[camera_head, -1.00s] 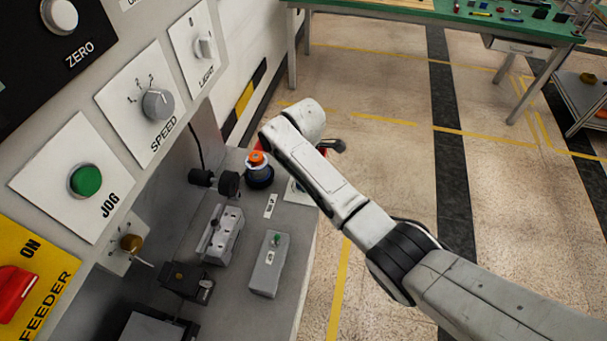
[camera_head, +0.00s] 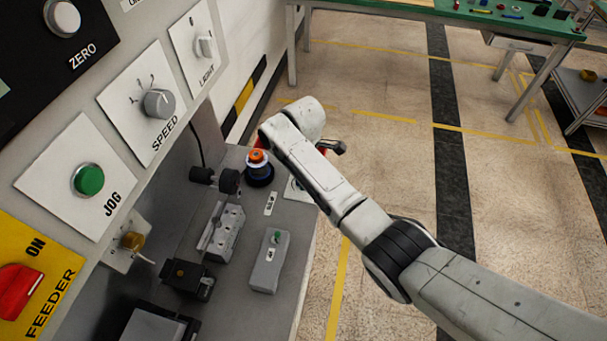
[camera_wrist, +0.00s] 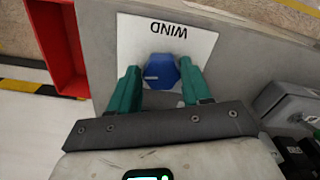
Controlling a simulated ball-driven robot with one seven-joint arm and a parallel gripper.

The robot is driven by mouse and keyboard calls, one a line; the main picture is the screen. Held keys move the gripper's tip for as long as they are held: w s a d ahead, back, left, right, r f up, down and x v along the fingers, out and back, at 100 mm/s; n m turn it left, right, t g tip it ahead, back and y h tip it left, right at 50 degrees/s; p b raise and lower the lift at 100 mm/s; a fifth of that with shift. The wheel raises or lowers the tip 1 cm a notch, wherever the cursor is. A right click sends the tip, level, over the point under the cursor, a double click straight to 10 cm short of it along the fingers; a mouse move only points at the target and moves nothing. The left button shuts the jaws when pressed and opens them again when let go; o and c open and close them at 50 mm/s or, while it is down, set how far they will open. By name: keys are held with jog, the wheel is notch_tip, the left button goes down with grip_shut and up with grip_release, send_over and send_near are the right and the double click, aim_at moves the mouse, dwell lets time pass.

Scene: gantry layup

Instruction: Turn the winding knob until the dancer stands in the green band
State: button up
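The blue winding knob (camera_wrist: 162,72) sits on a white plate (camera_wrist: 195,40) marked WIND, which reads upside down in the wrist view. A pale pointer line shows on the knob's face. My gripper (camera_wrist: 161,76) has its two green fingers on either side of the knob, very close to its edges. I cannot tell whether both fingers press on it. In the head view my arm's bent end hides the knob and fingers, and only part of a white plate (camera_head: 297,190) shows beside it. I cannot make out the dancer or a green band in either view.
A panel with a green JOG button (camera_head: 88,180), a SPEED dial (camera_head: 158,103) and a red FEEDER switch (camera_head: 17,290) stands at left. An orange-topped roller (camera_head: 258,165) and grey blocks stand on the bench. A red bin (camera_wrist: 62,50) lies left of the gripper.

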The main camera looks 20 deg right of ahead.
jog(key=o, duration=0.3)
notch_tip(320, 180, up, 11)
jog(key=shift+f+b, duration=0.15)
jog(key=shift+b, duration=0.5)
dwell(0.4)
jog(key=s+f+m, duration=0.1)
jog(key=s+f, duration=0.1)
jog(key=s+f+m, duration=0.1)
jog(key=s+f, duration=0.2)
jog(key=s+a+f+m+y+b, duration=0.1)
jog(key=s+f, duration=0.2)
jog(key=shift+s+f, duration=0.1)
jog(key=shift+s+d+f+m+t+h+b, duration=0.3)
jog(key=shift+s+d+f+m, duration=1.4)
jog(key=shift+s, duration=3.3)
jog(key=shift+s+d+f+m+t+h+b, duration=0.1)
jog(key=shift+s+d+f+m+b, duration=0.65)
jog(key=shift+s+m, duration=3.05)
jog(key=shift+s+d+f+m+t+h+p, duration=0.15)
jog(key=shift+s+d+f+m, duration=1.15)
jog(key=shift+s, duration=4.95)
